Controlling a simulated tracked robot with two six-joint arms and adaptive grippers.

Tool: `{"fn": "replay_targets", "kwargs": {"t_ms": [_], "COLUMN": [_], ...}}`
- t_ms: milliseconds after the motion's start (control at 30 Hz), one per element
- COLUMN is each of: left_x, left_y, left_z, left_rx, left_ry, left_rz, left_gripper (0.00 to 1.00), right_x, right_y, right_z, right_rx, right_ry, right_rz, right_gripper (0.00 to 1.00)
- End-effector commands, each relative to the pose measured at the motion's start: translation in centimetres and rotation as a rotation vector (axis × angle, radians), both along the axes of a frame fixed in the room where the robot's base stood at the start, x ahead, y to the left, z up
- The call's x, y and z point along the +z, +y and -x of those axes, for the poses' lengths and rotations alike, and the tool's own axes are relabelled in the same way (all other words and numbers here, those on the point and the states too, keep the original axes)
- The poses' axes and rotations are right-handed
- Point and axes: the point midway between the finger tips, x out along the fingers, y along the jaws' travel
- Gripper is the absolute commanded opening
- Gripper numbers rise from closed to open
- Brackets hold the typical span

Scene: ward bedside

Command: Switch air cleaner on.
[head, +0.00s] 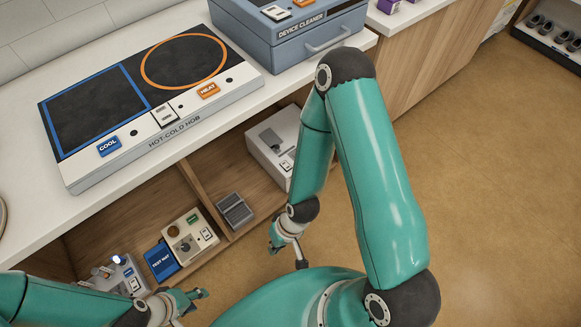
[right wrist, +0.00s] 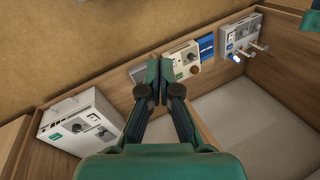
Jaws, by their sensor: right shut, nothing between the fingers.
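No label that I can read names an air cleaner. A white box (head: 275,142) with a grey panel and small switches stands in the lower shelf under the counter. The right wrist view shows a white box (right wrist: 85,125) with a dark knob and a green label at left, apart from my fingers. My right gripper (right wrist: 159,72) is shut and empty, its tips before the shelf's edge and near a small grey ribbed item. In the head view it is below the white box. My left gripper (head: 199,294) is low at left; its jaw opening is unclear.
A hot-cold hob (head: 150,100) and a blue device cleaner (head: 310,45) stand on the counter (head: 35,205). The shelf also holds the ribbed item (head: 235,211), a cream panel (head: 190,237), a blue test mat (head: 160,259) and a grey device (head: 122,275). Open floor lies at right.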

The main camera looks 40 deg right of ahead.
Motion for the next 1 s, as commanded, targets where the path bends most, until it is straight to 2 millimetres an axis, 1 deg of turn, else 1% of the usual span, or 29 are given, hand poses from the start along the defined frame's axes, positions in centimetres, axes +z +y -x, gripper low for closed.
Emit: {"fn": "replay_targets", "kwargs": {"t_ms": [67,167,267,300,367,400,467,500,567,600,667,700,767,800,900,1000], "left_x": [-0.9,-2.7,-5.8,-7.2,-9.7,-11.4,-13.9,-15.6,-18.1,-19.7,-22.2,-23.8,-26.2,-27.6,-30.9,-33.3], "left_y": [0.0,0.0,0.0,0.0,0.0,0.0,0.0,0.0,0.0,0.0,0.0,0.0,0.0,0.0,0.0,0.0], "left_z": [0.0,0.0,0.0,0.0,0.0,0.0,0.0,0.0,0.0,0.0,0.0,0.0,0.0,0.0,0.0,0.0], "left_rx": [0.0,0.0,0.0,0.0,0.0,0.0,0.0,0.0,0.0,0.0,0.0,0.0,0.0,0.0,0.0,0.0], "left_ry": [0.0,0.0,0.0,0.0,0.0,0.0,0.0,0.0,0.0,0.0,0.0,0.0,0.0,0.0,0.0,0.0], "left_rz": [0.0,0.0,0.0,0.0,0.0,0.0,0.0,0.0,0.0,0.0,0.0,0.0,0.0,0.0,0.0,0.0], "left_gripper": [0.4,0.4,0.4,0.4,0.4,0.4,0.4,0.4,0.4,0.4,0.4,0.4,0.4,0.4,0.4,0.4], "right_x": [-0.9,-3.0,-6.2,-7.7,-10.1,-11.7,-14.0,-15.4,-17.3,-18.5,-20.2,-21.3,-22.8,-23.6,-25.2,-26.3], "right_y": [-0.3,-0.9,-2.2,-3.0,-4.4,-5.5,-7.4,-8.8,-10.9,-12.4,-14.8,-16.4,-18.8,-20.4,-24.0,-26.8], "right_z": [-0.6,-2.3,-5.1,-6.6,-8.9,-10.6,-13.1,-14.6,-16.9,-18.2,-20.0,-21.1,-22.5,-23.3,-24.7,-25.5], "right_rx": [-0.005,-0.013,-0.024,-0.031,-0.039,-0.044,-0.052,-0.055,-0.059,-0.06,-0.06,-0.059,-0.055,-0.05,-0.033,-0.014], "right_ry": [-0.017,-0.066,-0.153,-0.198,-0.274,-0.329,-0.416,-0.474,-0.562,-0.618,-0.701,-0.755,-0.834,-0.883,-0.993,-1.075], "right_rz": [0.0,0.001,0.005,0.009,0.018,0.027,0.043,0.056,0.079,0.097,0.125,0.146,0.179,0.202,0.257,0.304], "right_gripper": [0.0,0.0,0.0,0.0,0.0,0.0,0.0,0.0,0.0,0.0,0.0,0.0,0.0,0.0,0.0,0.0]}}
